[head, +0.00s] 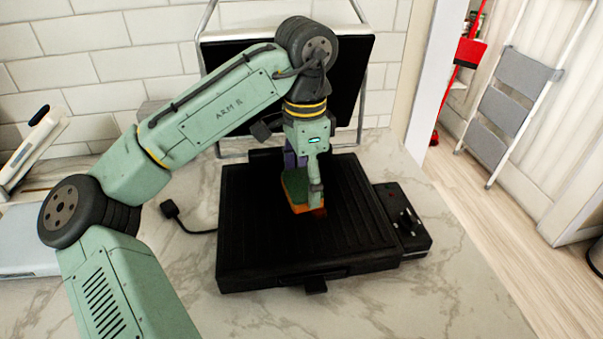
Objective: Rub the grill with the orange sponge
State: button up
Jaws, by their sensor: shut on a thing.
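The black grill (260,245) lies open on the marble counter, with its ridged plate facing up. The orange sponge (299,203) has a green top layer and is over the middle of the plate. It appears to touch the plate, though the exact contact is hard to tell. My gripper (302,190) points down and is shut on the sponge, with one finger in front of it. Part of the sponge is hidden behind that finger.
A dark panel in a light frame (365,60) stands behind the grill against the tiled wall. A black box with knobs (408,222) is at the grill's right. A cable with a plug (170,209) lies at its left. The counter in front is clear.

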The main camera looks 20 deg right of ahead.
aim_at(296, 171)
jog(key=shift+s+f, duration=0.2)
jog(key=shift+s, duration=1.7)
jog(key=shift+s+a+r, duration=0.1)
jog(key=shift+s+r, duration=0.05)
jog(key=shift+s, duration=3)
jog(key=shift+w+f, duration=0.2)
jog(key=shift+w, duration=1.6)
jog(key=shift+w+r, duration=0.2)
jog(key=shift+w, duration=3.35)
jog(key=shift+w+f, duration=0.15)
jog(key=shift+w, duration=1.4)
jog(key=shift+r, duration=3.05)
